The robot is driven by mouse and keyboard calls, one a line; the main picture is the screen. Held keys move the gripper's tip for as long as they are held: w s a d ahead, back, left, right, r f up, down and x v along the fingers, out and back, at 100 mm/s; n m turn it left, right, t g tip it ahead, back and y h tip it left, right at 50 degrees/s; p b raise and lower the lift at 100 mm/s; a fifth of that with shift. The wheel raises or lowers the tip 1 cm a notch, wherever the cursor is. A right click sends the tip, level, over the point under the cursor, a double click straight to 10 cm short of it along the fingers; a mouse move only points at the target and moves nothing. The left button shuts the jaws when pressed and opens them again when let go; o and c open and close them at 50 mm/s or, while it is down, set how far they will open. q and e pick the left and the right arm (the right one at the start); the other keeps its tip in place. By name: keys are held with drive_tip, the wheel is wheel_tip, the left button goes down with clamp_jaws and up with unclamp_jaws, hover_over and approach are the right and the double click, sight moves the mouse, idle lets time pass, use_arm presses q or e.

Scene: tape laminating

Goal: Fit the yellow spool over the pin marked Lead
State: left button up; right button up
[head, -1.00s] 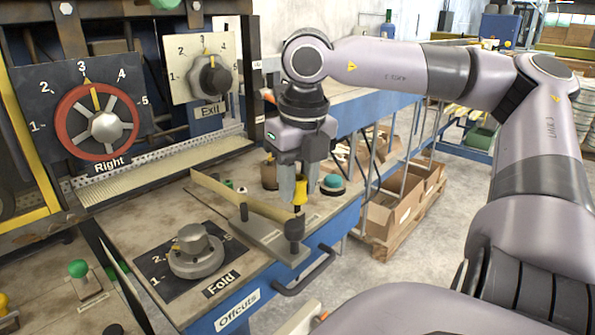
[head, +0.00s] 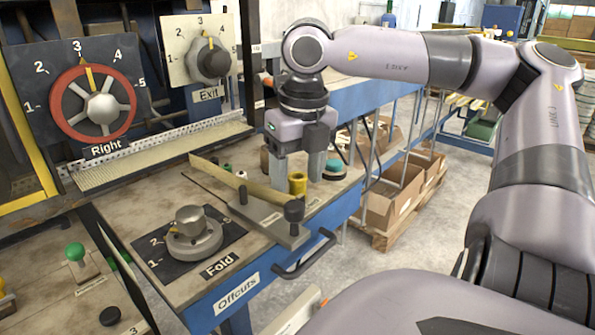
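The yellow spool (head: 298,184) stands upright on the workbench, just behind the dark knob of the lever. No pin shows at the spool; whether one is inside it is hidden, and its label is too small to read. My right gripper (head: 298,172) is above the spool, pointing down. My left gripper is not in view.
A teal-topped button (head: 335,166) is to the right. The Fold dial (head: 193,235) stands nearer on the bench. A drawer handle (head: 304,258) sticks out in front.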

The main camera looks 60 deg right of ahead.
drive_tip(key=r, duration=0.7)
drive_tip(key=shift+s+a, duration=0.15)
drive_tip(key=shift+s, duration=0.25)
idle(0.6)
